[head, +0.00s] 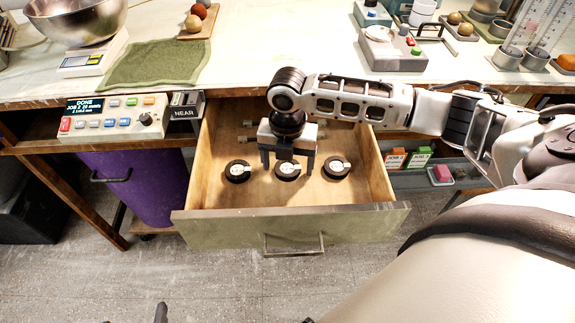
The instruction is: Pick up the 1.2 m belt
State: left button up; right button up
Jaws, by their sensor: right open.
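Three black coiled belts with pale tags lie in a row in an open wooden drawer (375,185): a left coil (231,178), a middle coil (280,176) and a right coil (329,173). The tag writing is too small to read, so I cannot tell which is the 1.2 m belt. My right gripper (287,164) points down over the drawer, open and empty. Its fingers appear just behind and above the middle coil, and partly cover the view there. I cannot tell the exact height gap. My left gripper is not clearly in view.
The drawer's front panel and handle (293,248) face me. Pale pegs (246,138) show at the drawer's back. The worktop (245,60) overhangs it.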

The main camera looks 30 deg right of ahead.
jog(key=c, duration=1.1)
jog(key=shift+r, duration=0.1)
